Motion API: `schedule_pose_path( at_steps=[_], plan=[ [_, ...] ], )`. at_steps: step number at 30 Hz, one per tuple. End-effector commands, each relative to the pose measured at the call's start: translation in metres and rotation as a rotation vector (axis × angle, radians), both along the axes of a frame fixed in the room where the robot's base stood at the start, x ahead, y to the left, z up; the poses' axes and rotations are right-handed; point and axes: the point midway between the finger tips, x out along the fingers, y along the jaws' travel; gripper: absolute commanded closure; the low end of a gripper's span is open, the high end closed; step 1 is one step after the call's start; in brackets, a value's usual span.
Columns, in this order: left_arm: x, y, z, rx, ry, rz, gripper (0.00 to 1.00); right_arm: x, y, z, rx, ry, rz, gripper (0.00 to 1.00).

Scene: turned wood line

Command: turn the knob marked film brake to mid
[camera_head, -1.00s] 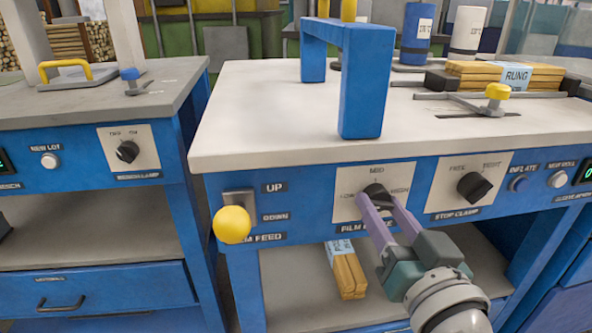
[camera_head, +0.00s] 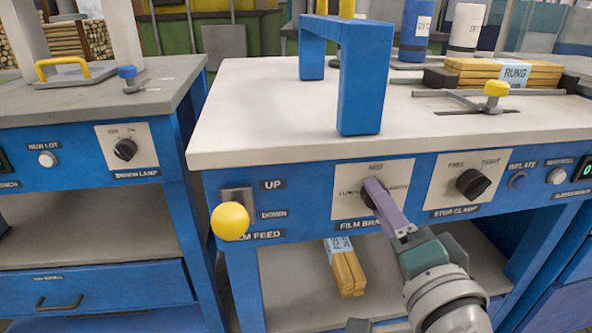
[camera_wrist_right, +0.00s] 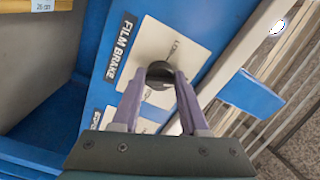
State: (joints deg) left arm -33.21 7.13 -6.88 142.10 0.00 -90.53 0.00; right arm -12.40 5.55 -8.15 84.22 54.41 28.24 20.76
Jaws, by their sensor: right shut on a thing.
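The film brake knob (camera_head: 366,198) is a dark round knob on a cream plate (camera_head: 344,176) in the blue front panel, with marks around it. My right gripper (camera_head: 373,190) is shut on this knob, its purple fingers covering most of it in the head view. In the right wrist view the knob (camera_wrist_right: 159,74) sits between the two fingertips (camera_wrist_right: 158,84), beside the FILM BRAKE label (camera_wrist_right: 120,48). Its pointer is hidden, so I cannot tell which mark it faces.
The stop clamp knob (camera_head: 473,184) is close on the right. A yellow-balled film feed lever (camera_head: 230,221) sticks out on the left. A blue arch (camera_head: 360,85) stands on the pale worktop (camera_head: 260,110). A wrapped wood bundle (camera_head: 345,268) lies on the shelf below.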

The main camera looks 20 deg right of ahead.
Motion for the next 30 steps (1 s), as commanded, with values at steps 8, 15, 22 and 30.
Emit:
schedule_pose_path(
  at_steps=[8,15,22,30],
  plan=[
    [0.0000,-0.0020,-0.0043,-0.008,0.000,0.005,0.50,-0.0002,0.0004,-0.0003,0.208,-0.050,0.000,1.00],
    [-0.0001,-0.0024,-0.0063,-0.009,0.000,0.006,0.50,-0.0002,0.0003,-0.0002,0.323,-0.077,0.000,1.00],
    [-0.0001,-0.0022,-0.0070,-0.009,0.001,0.005,0.50,-0.0002,0.0004,0.0002,0.371,-0.088,0.001,1.00],
    [-0.0003,-0.0007,-0.0071,-0.003,0.001,0.002,0.50,-0.0001,0.0004,0.0005,0.380,-0.090,0.000,1.00]
  ],
)
